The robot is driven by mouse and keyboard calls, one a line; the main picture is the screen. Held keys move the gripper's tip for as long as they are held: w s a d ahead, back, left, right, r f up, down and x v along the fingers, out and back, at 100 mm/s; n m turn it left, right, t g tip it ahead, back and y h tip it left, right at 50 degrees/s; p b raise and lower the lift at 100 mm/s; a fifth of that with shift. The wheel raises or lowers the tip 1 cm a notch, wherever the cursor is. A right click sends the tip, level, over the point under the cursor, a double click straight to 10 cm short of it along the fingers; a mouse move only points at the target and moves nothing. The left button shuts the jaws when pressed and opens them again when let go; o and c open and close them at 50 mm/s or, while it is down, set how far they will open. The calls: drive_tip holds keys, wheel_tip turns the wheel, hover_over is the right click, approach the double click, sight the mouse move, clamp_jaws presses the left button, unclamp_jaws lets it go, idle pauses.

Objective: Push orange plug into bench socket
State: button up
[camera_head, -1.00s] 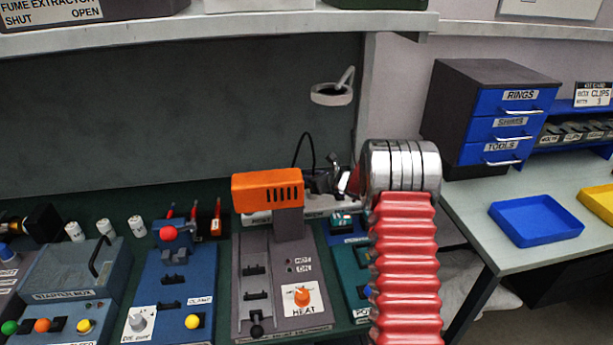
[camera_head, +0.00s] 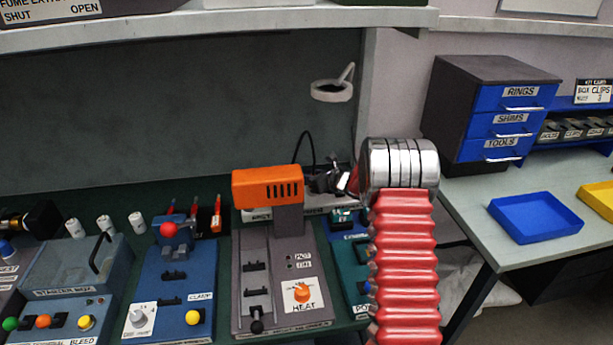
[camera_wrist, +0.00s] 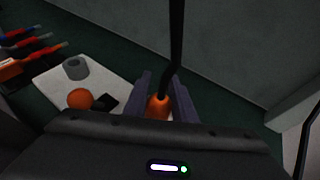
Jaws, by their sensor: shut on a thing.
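The orange plug (camera_wrist: 158,106) is between the two grey-purple fingers of my gripper (camera_wrist: 162,100) in the wrist view, with its black cable rising from it. My gripper is shut on the plug. A pale plate (camera_wrist: 88,82) lies to the left of the fingers, bearing a grey ring, an orange round part and a black piece. I cannot tell which part is the bench socket, or whether the plug touches it. In the head view my gripper (camera_head: 318,184) is just right of the orange heater head, and the plug cannot be made out.
The orange heater head (camera_head: 268,188) on its grey stand is close to my gripper's left. The blue clamp unit (camera_head: 172,275) is further left. A white ring on a bracket (camera_head: 331,91) is above. A blue tray (camera_head: 537,217) lies on the right-hand bench.

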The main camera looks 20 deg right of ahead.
drive_tip(key=o, duration=1.1)
drive_tip(key=shift+f, duration=0.1)
drive_tip(key=v, duration=1.3)
drive_tip(key=shift+s+d, duration=0.1)
drive_tip(key=shift+s, duration=0.2)
idle(0.4)
